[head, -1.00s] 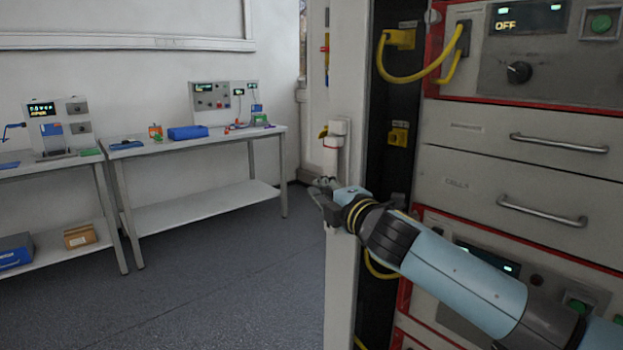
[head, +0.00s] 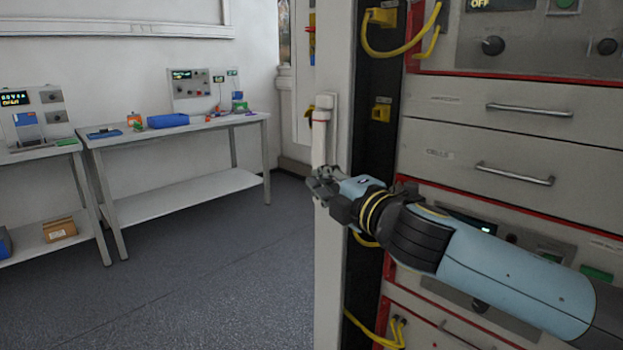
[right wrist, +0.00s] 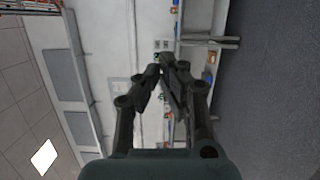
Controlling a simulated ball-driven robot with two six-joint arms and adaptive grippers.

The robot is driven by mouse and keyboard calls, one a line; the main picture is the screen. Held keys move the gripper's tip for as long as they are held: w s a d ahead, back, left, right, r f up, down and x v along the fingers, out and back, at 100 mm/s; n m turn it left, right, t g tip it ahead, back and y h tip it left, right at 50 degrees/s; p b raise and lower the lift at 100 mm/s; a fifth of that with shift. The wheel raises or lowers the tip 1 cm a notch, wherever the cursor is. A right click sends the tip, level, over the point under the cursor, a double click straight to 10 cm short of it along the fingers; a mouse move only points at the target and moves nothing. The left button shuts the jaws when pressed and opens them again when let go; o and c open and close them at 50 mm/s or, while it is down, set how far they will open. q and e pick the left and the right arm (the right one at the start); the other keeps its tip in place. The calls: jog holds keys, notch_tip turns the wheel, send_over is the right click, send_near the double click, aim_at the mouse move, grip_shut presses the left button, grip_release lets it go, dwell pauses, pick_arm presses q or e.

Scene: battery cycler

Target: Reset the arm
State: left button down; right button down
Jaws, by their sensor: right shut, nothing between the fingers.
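My right arm (head: 500,270) comes in from the lower right in the head view, in front of the cabinet rack. My right gripper (head: 318,187) is at its end, beside the white post at the rack's left edge. It is shut and empty. In the right wrist view the fingers of the same gripper (right wrist: 160,68) come together at their tips with nothing between them. My left gripper is not in view.
The rack has drawers with metal handles (head: 515,174) and yellow cables (head: 400,48) close to my right arm. Two benches with instruments stand at the left, one with a blue tray (head: 167,121). The grey floor (head: 215,270) between is clear.

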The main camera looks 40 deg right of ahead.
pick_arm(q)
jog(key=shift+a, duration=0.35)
pick_arm(e)
jog(key=shift+s+a, duration=0.1)
jog(key=shift+s, duration=0.25)
